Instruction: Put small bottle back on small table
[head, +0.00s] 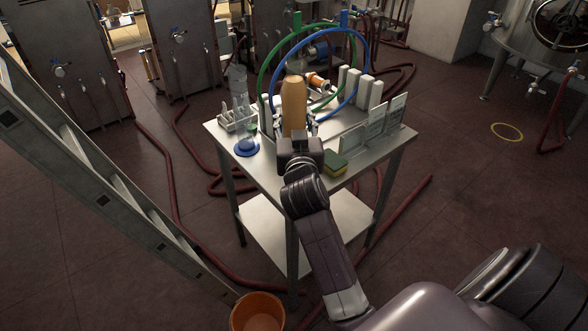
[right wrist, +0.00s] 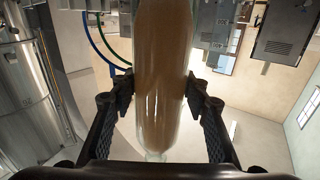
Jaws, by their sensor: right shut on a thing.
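The small bottle (head: 294,102), filled with something orange-brown, is upright over the front part of the small metal table (head: 266,168). My right gripper (head: 295,131) is shut on it, with my arm reaching in from the lower right. In the right wrist view the bottle (right wrist: 163,60) stands between the two fingers, with a pad (right wrist: 122,88) against one side. The gripper hides the bottle's lower end in the head view, so I cannot tell whether it touches the tabletop. My left gripper is not in view.
Near the bottle are a blue hat-shaped item (head: 246,148), a green-and-yellow sponge (head: 335,164), standing cards (head: 377,122), white blocks (head: 363,92) and green (head: 276,62) and blue (head: 366,62) hoops. A ladder (head: 100,180), an orange bucket (head: 258,312) and red hoses surround the table.

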